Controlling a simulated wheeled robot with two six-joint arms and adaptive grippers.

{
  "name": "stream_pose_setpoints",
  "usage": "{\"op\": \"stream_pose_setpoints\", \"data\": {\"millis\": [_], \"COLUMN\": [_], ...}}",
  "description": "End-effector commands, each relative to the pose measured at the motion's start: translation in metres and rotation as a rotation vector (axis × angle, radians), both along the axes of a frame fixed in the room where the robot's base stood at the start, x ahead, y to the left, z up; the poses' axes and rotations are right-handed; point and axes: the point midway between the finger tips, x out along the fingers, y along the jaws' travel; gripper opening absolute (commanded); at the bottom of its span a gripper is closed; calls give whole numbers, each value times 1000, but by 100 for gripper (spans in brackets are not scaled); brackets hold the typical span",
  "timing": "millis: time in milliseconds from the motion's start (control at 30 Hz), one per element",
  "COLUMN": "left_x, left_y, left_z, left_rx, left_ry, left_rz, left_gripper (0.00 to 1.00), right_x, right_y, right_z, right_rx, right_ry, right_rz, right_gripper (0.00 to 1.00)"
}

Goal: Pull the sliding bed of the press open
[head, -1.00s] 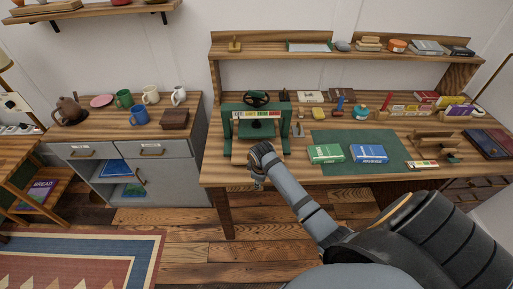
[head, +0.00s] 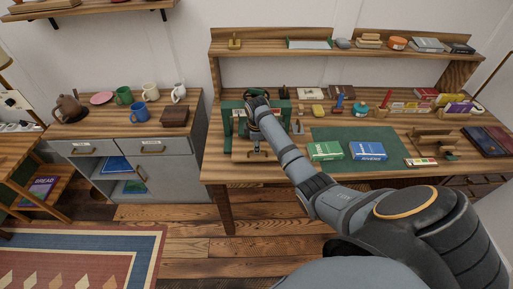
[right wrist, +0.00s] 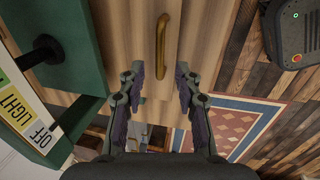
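The green press (head: 228,107) stands on the workbench, largely covered by my right arm in the head view. Its green frame (right wrist: 75,35) fills the left of the right wrist view, with a lettered strip beside it. A brass bar handle (right wrist: 161,45) runs along a pale wooden surface (right wrist: 200,45), which looks like the sliding bed. My right gripper (right wrist: 159,85) is open and empty. Its fingers lie either side of the handle's lower end in that view; I cannot tell whether they touch it. In the head view the right gripper (head: 257,153) points down at the press's front. My left gripper is out of view.
The workbench (head: 270,172) also holds a green mat (head: 335,136) with a green box (head: 325,151) and a blue box (head: 368,150), right of the press. A grey cabinet (head: 175,172) stands to the left. Floor in front of the bench is clear.

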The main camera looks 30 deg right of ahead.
Motion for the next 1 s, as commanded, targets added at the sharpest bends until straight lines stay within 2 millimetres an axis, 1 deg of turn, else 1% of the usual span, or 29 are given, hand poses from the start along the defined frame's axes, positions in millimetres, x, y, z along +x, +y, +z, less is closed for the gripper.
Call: {"op": "stream_pose_setpoints", "data": {"millis": [33, 100, 200, 300, 500, 533, 567, 767, 1000], "left_x": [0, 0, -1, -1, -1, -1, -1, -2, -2], "left_y": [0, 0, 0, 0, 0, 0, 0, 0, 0], "left_z": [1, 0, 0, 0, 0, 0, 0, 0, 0], "left_rx": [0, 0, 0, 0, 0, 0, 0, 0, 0], "left_ry": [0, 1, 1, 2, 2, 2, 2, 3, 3], "left_rz": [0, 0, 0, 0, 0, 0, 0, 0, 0], "left_gripper": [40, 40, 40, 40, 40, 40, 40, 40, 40], "right_x": [1, 3, 5, 6, 6, 6, 6, 5, 5], "right_y": [0, -1, -2, -3, -3, -3, -3, -3, -3], "right_z": [-9, -19, -27, -32, -32, -32, -32, -32, -32], "right_rx": [1, 2, 2, 1, 0, 0, 0, 0, 0], "right_ry": [3, 1, -1, 0, -1, -1, -1, -1, -1], "right_rz": [0, 0, 1, 1, 1, 1, 1, 0, 0], "right_gripper": [34, 34, 34, 34, 34, 32, 28, 1, 0]}}
